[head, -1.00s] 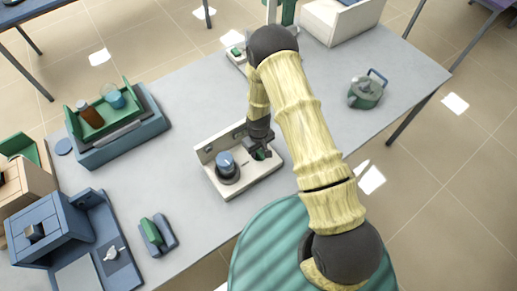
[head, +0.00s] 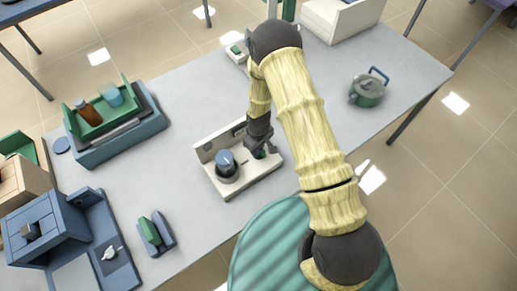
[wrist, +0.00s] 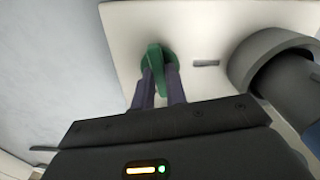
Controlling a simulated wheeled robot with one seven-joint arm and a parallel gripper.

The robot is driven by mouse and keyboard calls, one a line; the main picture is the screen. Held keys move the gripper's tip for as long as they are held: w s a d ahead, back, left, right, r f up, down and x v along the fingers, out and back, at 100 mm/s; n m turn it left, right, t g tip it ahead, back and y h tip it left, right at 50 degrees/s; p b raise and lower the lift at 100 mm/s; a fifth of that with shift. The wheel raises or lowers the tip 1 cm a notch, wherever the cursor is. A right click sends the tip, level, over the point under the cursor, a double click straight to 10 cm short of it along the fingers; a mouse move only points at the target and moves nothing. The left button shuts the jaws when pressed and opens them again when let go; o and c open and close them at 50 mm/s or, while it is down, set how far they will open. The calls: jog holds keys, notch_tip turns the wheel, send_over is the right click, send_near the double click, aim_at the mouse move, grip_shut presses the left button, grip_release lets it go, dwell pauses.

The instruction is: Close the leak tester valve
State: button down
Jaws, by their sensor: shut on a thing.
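The leak tester (head: 238,186) is a cream base with a low back panel, standing on the grey table. A dark round chamber with a blue top (head: 226,163) sits on its left part. The green valve handle (wrist: 155,68) shows in the wrist view on the cream plate, with a short dark slot mark to its right. My gripper (wrist: 159,85) is over the right part of the tester, its two fingers shut on the green valve handle. In the head view my gripper (head: 259,150) hides most of the valve.
A blue tray unit (head: 120,135) with a brown bottle and a blue beaker stands at the left. A blue furnace (head: 45,225) and a green-and-blue block (head: 156,232) are nearer. A green kettle-like pot (head: 367,90) stands at the right. The table between is clear.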

jog(key=n+b, duration=0.2)
jog(key=n, duration=0.2)
jog(key=shift+f, duration=0.1)
jog(key=n+b, duration=0.1)
jog(key=n, duration=0.3)
jog(key=n+b, duration=0.1)
jog(key=n, duration=0.2)
jog(key=shift+n, duration=0.3)
jog(key=n, duration=0.4)
jog(key=c, duration=1.4)
grip_release()
jog(key=shift+c, duration=0.2)
notch_tip(320, 180, up, 18)
jog(key=shift+f, duration=0.15)
